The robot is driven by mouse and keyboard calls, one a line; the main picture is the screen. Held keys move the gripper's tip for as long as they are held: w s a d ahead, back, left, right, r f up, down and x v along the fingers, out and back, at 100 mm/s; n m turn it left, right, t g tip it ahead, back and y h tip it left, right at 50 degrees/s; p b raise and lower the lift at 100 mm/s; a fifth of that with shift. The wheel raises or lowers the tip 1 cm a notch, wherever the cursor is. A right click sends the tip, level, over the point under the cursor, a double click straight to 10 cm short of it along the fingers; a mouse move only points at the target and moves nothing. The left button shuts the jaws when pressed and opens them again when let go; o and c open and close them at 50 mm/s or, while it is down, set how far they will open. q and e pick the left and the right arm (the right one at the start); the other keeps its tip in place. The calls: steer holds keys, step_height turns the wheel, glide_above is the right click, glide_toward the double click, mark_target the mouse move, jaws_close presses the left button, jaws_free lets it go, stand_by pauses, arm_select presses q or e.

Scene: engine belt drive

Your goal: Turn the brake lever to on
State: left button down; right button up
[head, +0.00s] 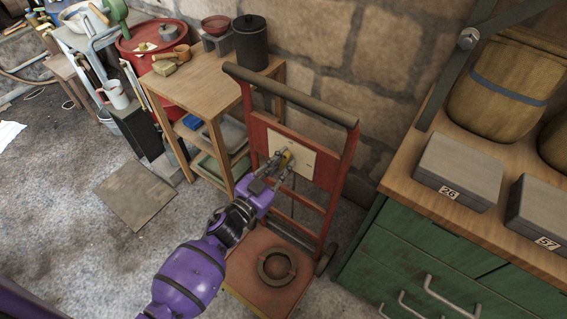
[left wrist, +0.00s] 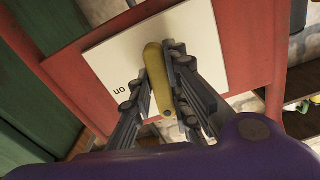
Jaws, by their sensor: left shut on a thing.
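The brake lever is a short yellow bar with rounded ends (left wrist: 154,62) on a cream plate (left wrist: 203,38). In the left wrist view it stands nearly upright in the picture, with its lower end tilted slightly right. The word "on" shows upside down on the plate, left of the lever. In the head view the plate (head: 310,163) is fixed to a red hand-truck frame (head: 341,170), and the lever is mostly hidden by my fingers. My left gripper (head: 283,163) is shut on the lever, one finger on each side. My right gripper is not in view.
A black ring (head: 277,265) lies on the red base of the hand truck. A wooden table (head: 205,88) stands to its left, against a stone wall. A green cabinet (head: 420,255) with grey boxes (head: 458,171) stands to the right. The floor at the left is mostly open.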

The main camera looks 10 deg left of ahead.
arm_select(q)
steer(key=m, duration=0.3)
steer(key=shift+a+m, duration=0.15)
steer(key=shift+m, duration=0.15)
steer(key=m, duration=0.3)
steer(key=shift+m+b, duration=0.3)
steer(key=shift+b, duration=0.05)
steer(key=m+b, duration=0.1)
steer(key=m, duration=0.3)
steer(key=shift+w+a+r, duration=0.1)
steer(key=m, duration=0.2)
steer(key=shift+m, duration=0.3)
steer(key=shift+r+m+b, duration=0.15)
steer(key=shift+m+b, duration=0.2)
steer(key=shift+m, duration=0.45)
steer(key=c, duration=1.9)
jaws_free()
steer(key=shift+o, duration=1.1)
